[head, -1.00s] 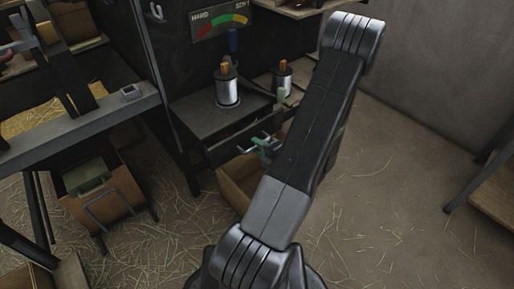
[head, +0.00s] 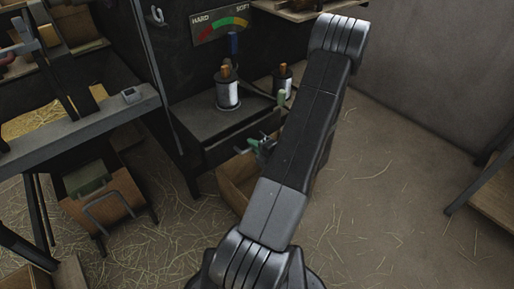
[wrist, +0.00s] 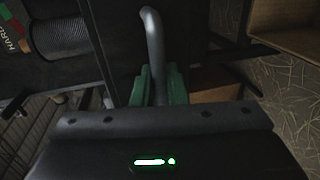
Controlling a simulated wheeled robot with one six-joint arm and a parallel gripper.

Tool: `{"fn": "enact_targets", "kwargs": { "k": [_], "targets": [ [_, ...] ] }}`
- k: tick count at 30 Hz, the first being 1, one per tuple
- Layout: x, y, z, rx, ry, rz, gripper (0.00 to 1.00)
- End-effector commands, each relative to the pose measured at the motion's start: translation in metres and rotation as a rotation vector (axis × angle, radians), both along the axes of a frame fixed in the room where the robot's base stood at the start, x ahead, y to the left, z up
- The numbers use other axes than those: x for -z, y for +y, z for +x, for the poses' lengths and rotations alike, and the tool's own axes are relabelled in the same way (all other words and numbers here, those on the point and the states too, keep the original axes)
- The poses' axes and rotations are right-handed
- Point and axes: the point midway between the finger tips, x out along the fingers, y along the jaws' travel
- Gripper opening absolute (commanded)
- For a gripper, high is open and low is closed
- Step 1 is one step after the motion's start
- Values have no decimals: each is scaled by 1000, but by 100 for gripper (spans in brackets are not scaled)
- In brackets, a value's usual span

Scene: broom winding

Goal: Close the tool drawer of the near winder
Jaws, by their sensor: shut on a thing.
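The near winder's dark table (head: 205,122) stands at the centre of the head view, with a dark drawer front (head: 222,151) under its top. My gripper (head: 260,147), with green fingers, is low at that front, partly behind my arm. In the wrist view the green fingers of my gripper (wrist: 160,88) are closed around a grey curved bar (wrist: 152,40), which looks like the drawer handle. The bar stands before a dark panel (wrist: 112,45). The drawer's inside is hidden, so how far it stands out is hard to tell.
A hardness gauge (head: 222,23) is behind. An open box (head: 236,180) sits below the gripper. Straw-strewn floor is open at right.

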Motion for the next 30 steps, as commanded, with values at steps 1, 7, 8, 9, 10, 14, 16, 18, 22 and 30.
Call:
{"fn": "enact_targets", "kwargs": {
  "k": [1,7,8,9,10,14,16,18,22,30],
  "targets": [
    [-2,6,7,-4,-1,-2,0],
    [-1,18,23,0,-2,-1,0],
    [-1,19,23,0,-1,0,0],
    [0,19,24,1,-2,0,0],
    [0,19,25,1,-2,0,0],
    [0,19,25,2,-3,-1,0],
    [-1,19,25,2,-4,0,0],
    [-1,19,25,1,-4,0,22],
    [-1,20,25,1,-3,0,30],
    [-1,17,22,2,-1,0,30]
  ]
}}
